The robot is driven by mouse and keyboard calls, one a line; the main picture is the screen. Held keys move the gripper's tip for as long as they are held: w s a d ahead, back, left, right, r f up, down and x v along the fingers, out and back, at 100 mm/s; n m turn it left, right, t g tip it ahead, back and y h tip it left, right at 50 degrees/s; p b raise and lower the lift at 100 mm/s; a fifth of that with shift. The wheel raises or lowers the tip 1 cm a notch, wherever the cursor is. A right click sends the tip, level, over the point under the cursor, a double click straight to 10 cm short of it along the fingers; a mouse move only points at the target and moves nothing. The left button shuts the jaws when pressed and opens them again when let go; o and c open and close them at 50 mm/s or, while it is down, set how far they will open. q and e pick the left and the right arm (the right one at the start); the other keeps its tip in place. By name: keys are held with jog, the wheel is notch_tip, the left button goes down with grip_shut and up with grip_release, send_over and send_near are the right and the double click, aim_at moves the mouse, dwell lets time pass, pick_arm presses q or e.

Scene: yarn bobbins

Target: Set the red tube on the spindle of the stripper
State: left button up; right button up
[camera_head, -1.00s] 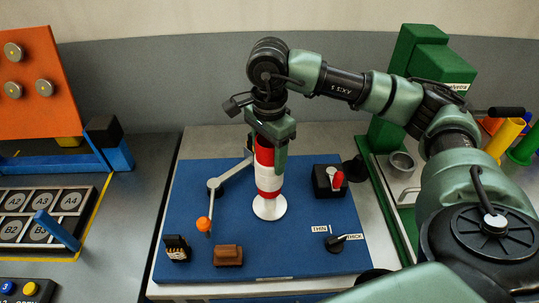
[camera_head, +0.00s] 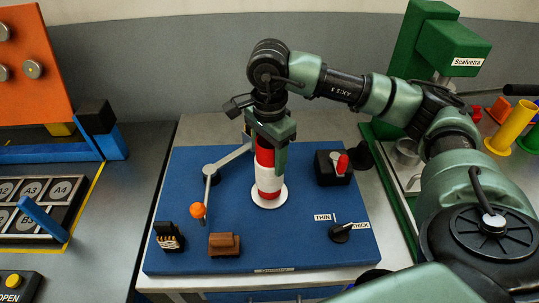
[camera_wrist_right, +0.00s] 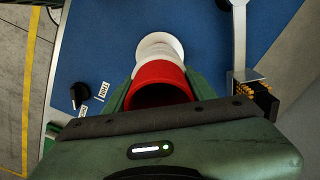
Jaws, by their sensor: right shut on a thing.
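The red tube (camera_head: 265,158) is upright in my right gripper (camera_head: 268,143), with a wide white band around its middle and red at its lower end. My right gripper is shut on its upper part. The tube's lower end overlaps the white disc (camera_head: 283,190) on the stripper's blue board (camera_head: 290,240). I cannot tell whether it touches the disc. The spindle is not visible. In the right wrist view the red tube (camera_wrist_right: 160,72) shows its dark open top between the fingers, with white parts beyond it. My left gripper is not in view.
A grey arm with an orange ball (camera_head: 197,210) stands just left of the tube. A green machine (camera_head: 430,45) stands at right.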

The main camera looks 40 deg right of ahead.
jog(key=shift+f+b, duration=0.4)
jog(key=shift+f, duration=0.05)
dwell(0.4)
jog(key=o, duration=1.4)
jog(key=shift+o, duration=0.2)
jog(key=shift+r, duration=0.1)
notch_tip(320, 180, up, 8)
jog(key=b, duration=0.1)
notch_tip(320, 180, up, 6)
jog(key=p, duration=0.5)
